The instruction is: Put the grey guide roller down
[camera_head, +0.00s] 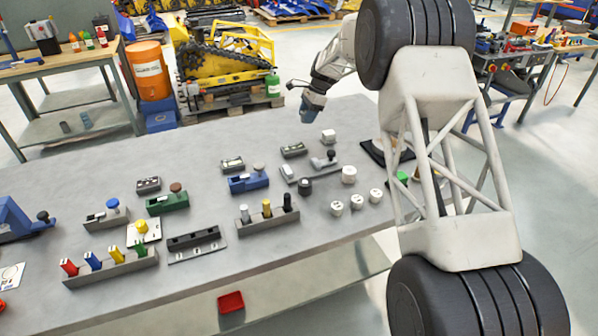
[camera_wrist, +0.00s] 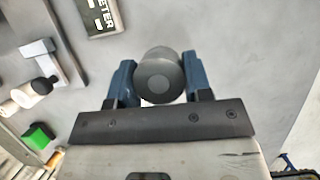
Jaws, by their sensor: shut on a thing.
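The grey guide roller (camera_wrist: 161,76) is a dark grey cylinder, seen end-on in the wrist view. It sits between the two blue fingers of my gripper (camera_wrist: 159,84), which is shut on it. In the head view my gripper (camera_head: 311,107) is over the far edge area of the grey table (camera_head: 330,290), pointing down. The roller is hard to make out there. I cannot tell whether its underside touches the table.
Several white cylinders stand closer, including one (camera_head: 349,174). Bare tabletop lies left of my gripper.

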